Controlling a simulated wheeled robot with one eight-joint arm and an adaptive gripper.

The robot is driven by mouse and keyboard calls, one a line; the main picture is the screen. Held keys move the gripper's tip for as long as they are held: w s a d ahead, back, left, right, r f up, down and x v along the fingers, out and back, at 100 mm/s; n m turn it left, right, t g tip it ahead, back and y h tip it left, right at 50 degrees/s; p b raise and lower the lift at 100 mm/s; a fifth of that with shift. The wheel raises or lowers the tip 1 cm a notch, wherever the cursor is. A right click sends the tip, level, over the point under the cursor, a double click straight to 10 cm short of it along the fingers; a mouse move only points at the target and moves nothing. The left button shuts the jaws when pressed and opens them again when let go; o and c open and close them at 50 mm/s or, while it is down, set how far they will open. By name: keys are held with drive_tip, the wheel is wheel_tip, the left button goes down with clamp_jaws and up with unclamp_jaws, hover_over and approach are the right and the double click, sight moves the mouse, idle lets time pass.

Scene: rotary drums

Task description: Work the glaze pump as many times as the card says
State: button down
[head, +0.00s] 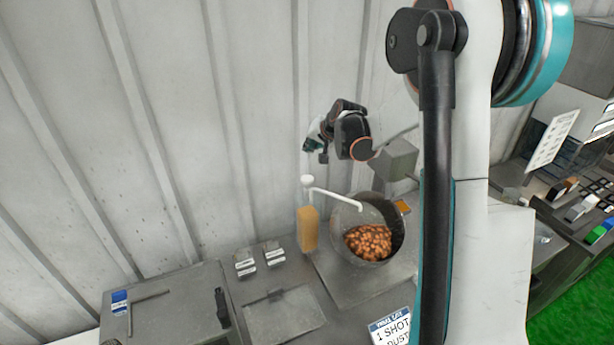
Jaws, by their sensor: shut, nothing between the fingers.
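The glaze pump has a white head (307,180) and a long white spout that reaches right over the drum. It stands on a clear bottle of amber glaze (308,229). The open metal drum (388,212) is tilted and holds a heap of brown nuts (368,241).
Small labelled blocks (259,257) sit left of the bottle on the grey counter. A flat-topped grey bench (165,300) stands at lower left. A ribbed wall rises close behind the pump. My arm covers the right-centre; more bins (590,205) show at far right.

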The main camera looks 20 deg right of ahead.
drive_tip(key=b, duration=0.5)
hover_over(310, 178)
wheel_tip(310, 178, down, 8)
drive_tip(key=shift+w+r, duration=0.1)
drive_tip(key=shift+w, duration=0.05)
drive_tip(key=shift+f, duration=0.5)
drive_tip(key=shift+f+b, duration=0.1)
drive_tip(key=shift+b, duration=0.2)
idle(0.7)
drive_tip(key=shift+f+b, duration=0.35)
drive_tip(key=shift+b, duration=0.1)
drive_tip(key=shift+f+b, duration=0.85)
drive_tip(key=shift+f, duration=0.15)
idle(1.1)
drive_tip(key=shift+r, duration=0.15)
drive_tip(key=shift+r+p, duration=0.7)
drive_tip(key=shift+r, duration=0.6)
drive_tip(key=shift+r, duration=0.1)
